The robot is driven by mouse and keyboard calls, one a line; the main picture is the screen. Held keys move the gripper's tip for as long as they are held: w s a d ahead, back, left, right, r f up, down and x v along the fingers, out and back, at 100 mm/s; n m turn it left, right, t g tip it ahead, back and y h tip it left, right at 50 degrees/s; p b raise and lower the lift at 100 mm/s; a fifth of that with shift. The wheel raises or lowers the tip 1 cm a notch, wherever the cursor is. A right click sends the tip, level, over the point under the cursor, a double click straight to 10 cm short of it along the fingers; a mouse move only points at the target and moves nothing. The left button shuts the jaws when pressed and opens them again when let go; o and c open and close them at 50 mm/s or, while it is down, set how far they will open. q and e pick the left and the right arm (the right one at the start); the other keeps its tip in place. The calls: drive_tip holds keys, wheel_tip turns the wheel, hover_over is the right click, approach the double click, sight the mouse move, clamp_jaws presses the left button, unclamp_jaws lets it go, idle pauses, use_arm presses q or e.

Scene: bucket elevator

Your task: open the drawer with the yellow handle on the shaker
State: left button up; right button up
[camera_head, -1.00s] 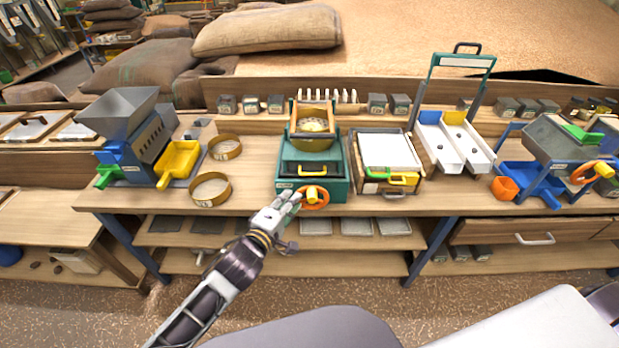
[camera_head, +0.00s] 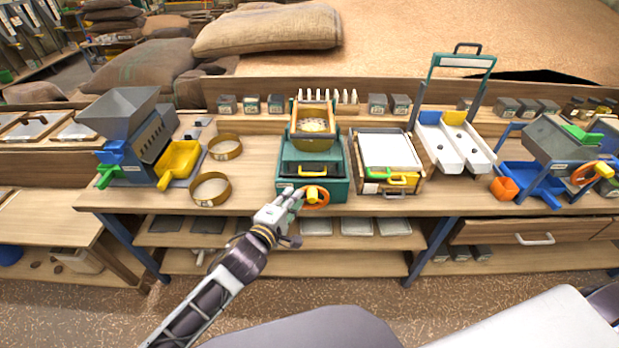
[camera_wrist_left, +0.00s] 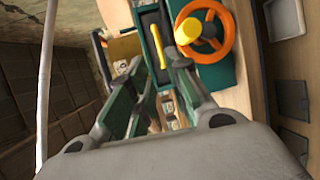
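The shaker (camera_head: 285,182) is a green box on the bench with a sieve tray on top. Its drawer front carries a yellow handle (camera_head: 313,174), also in the left wrist view (camera_wrist_left: 158,46). An orange wheel (camera_head: 322,204) with a yellow knob (camera_head: 312,192) sits on the shaker's front below the handle. My left gripper (camera_head: 293,194) is at the shaker's front, just left of the wheel. In the left wrist view its fingers (camera_wrist_left: 155,72) are apart with nothing held; the handle shows beyond them, near the gap. My right gripper is out of view.
A white-topped box (camera_head: 389,152) with yellow and green handles stands right of the shaker. Two round sieves (camera_head: 228,190) lie to its left, near a grey hopper machine (camera_head: 125,112). A lower shelf (camera_head: 340,262) runs under the bench.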

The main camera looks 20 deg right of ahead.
sight(311, 175)
use_arm(q)
drive_tip(key=shift+p+x, duration=0.35)
drive_tip(key=shift+x, duration=5.85)
clamp_jaws()
